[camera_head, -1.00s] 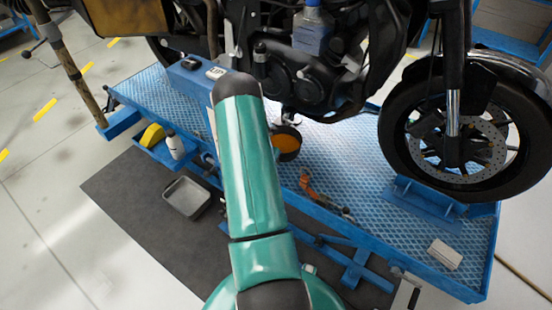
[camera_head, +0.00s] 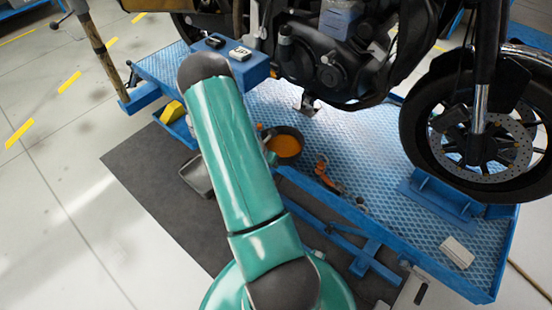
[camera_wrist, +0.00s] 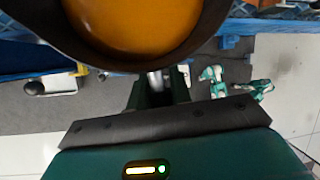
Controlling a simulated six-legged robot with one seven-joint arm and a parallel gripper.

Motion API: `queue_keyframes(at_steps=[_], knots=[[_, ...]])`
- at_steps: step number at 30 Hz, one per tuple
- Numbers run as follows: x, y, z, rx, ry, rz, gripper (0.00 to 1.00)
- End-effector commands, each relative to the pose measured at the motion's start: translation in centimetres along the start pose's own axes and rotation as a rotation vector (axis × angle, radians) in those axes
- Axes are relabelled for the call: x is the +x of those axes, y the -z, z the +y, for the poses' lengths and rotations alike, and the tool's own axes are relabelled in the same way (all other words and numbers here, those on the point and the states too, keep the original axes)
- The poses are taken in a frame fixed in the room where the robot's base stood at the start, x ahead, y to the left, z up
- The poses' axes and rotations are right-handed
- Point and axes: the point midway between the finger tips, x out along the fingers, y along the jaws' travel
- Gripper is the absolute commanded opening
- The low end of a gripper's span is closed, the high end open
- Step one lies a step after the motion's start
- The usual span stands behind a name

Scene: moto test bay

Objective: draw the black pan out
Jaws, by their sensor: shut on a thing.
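The black pan (camera_head: 299,137), round with orange contents, is at the near edge of the blue lift deck, in front of the engine's underside. In the wrist view the pan (camera_wrist: 60,35) fills the upper part, its dark rim curving around a shiny orange surface. My gripper (camera_wrist: 158,84) is shut on the pan's near edge; its fingertips are partly hidden under the rim. In the head view my green arm hides most of the gripper, and a small green part shows beside the pan's left side. The pan looks about level.
The motorcycle (camera_head: 345,60) stands over the deck (camera_head: 385,165). An orange-handled tool (camera_head: 325,175) lies right of the pan. A grey tray (camera_head: 196,176) sits on the dark floor mat (camera_head: 150,185), partly behind my arm. A white block (camera_head: 457,252) lies at the deck's right end.

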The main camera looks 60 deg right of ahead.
Motion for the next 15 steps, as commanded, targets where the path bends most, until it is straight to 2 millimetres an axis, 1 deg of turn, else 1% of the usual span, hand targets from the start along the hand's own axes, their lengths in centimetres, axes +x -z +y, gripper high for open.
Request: queue_keyframes(at_steps=[4, 15], knots=[[-0.6, 1.0, 0.2, -0.002, -0.001, -0.002, 0.0], [-1.4, 2.8, 0.4, -0.001, 0.0, -0.002, 0.0]])
